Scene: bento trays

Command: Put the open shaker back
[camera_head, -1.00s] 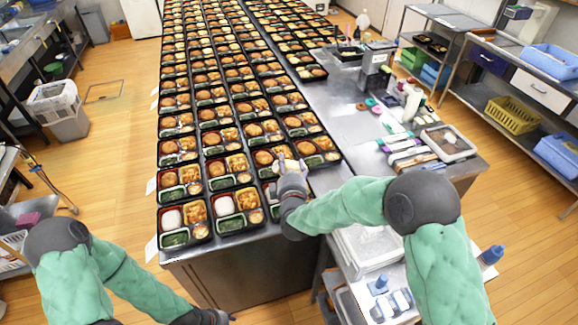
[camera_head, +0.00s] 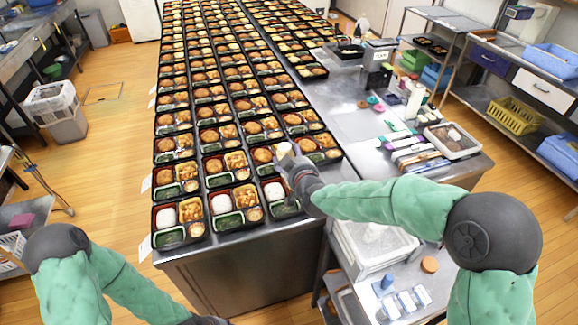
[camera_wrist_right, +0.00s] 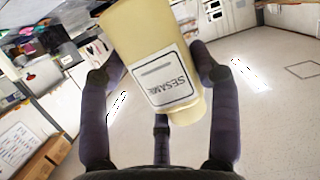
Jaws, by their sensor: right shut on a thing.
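My right gripper (camera_head: 290,160) is shut on a pale yellow shaker labelled "SESAME" (camera_wrist_right: 150,50). The shaker's pale end (camera_head: 284,149) shows at the fingertips in the head view, over the near right bento trays (camera_head: 291,209). In the right wrist view the shaker is tilted between the fingers (camera_wrist_right: 160,85), and its upper end is cut off by the frame edge. I cannot tell from this whether its cap is off. My left gripper (camera_head: 205,320) is at the bottom edge, mostly out of frame; its fingers are not clear.
Rows of filled bento trays cover the long counter. To its right are a white bottle (camera_head: 414,100), a dispenser (camera_head: 378,62), coloured utensils and a shallow tray (camera_head: 452,140). A lower side table holds a clear bin (camera_head: 375,245), an orange round piece (camera_head: 428,265) and blue-and-white items (camera_head: 405,302).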

